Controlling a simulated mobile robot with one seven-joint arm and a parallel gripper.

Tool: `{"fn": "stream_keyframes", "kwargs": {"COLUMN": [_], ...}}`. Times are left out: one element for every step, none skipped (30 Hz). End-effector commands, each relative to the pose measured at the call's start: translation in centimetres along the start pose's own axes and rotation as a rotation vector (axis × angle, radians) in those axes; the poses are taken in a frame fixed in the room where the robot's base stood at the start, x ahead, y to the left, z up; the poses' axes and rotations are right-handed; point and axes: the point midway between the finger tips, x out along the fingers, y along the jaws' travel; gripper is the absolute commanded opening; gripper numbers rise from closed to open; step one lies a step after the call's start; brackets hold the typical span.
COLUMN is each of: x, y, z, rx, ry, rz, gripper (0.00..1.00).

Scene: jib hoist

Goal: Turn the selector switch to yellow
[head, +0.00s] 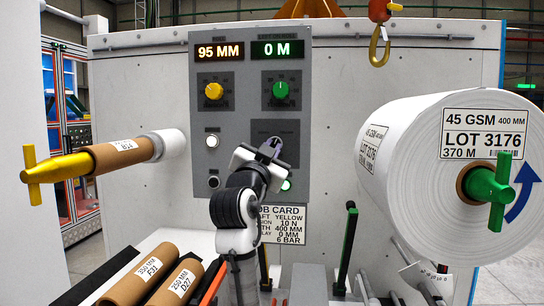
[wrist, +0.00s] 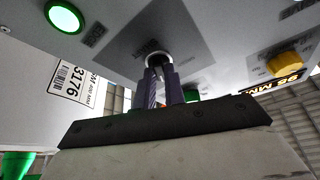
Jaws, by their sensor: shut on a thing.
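The selector switch sits on a dark square plate (head: 288,130) on the grey control panel, below the green knob (head: 281,91). My gripper (head: 277,147) covers it in the head view. In the wrist view its pale round collar (wrist: 158,57) shows between and behind my fingertips (wrist: 161,75). The fingers are close together on the switch's handle, which they mostly hide. I cannot tell which way the switch points. The yellow knob (head: 213,91) is at the panel's upper left; it also shows in the wrist view (wrist: 285,65).
A lit green button (head: 286,185) is just below my gripper. A white button (head: 212,141) and a black one (head: 213,181) are at left. A yellow-handled shaft (head: 60,166) sticks out left, a large white roll (head: 410,165) right. Cardboard cores (head: 140,277) lie in front.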

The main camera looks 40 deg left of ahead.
Motion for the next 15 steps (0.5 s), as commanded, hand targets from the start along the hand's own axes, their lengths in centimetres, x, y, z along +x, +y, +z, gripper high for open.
{"fn": "stream_keyframes", "kwargs": {"x": [-0.06,-0.04,-0.03,-0.03,-0.02,0.0,-0.01,-0.01,0.01,0.03,0.04,0.04,0.03,0.03,0.03], "y": [-0.15,-0.19,-0.21,-0.26,-0.24,-0.24,-0.26,-0.29,-0.31,-0.29,-0.28,-0.31,-0.34,-0.35,-0.36], "z": [0.03,0.03,-0.01,-0.03,-0.08,-0.08,-0.07,-0.07,-0.07,-0.11,-0.15,-0.18,-0.18,-0.18,-0.18], "rx": [0.039,0.062,0.09,0.112,0.13,0.156,0.173,0.189,0.21,0.224,0.238,0.253,0.265,0.274,0.285], "ry": [0.0,0.0,0.001,0.0,0.001,0.001,0.001,0.0,0.0,0.001,0.001,0.002,0.002,0.002,0.002], "rz": [0.013,0.022,0.034,0.042,0.051,0.061,0.069,0.076,0.084,0.09,0.096,0.102,0.106,0.11,0.115], "gripper": [0.0,0.0,0.0,0.0,0.0,0.0,0.0,0.0,0.0,0.0,0.0,0.0,0.0,0.0,0.0]}}
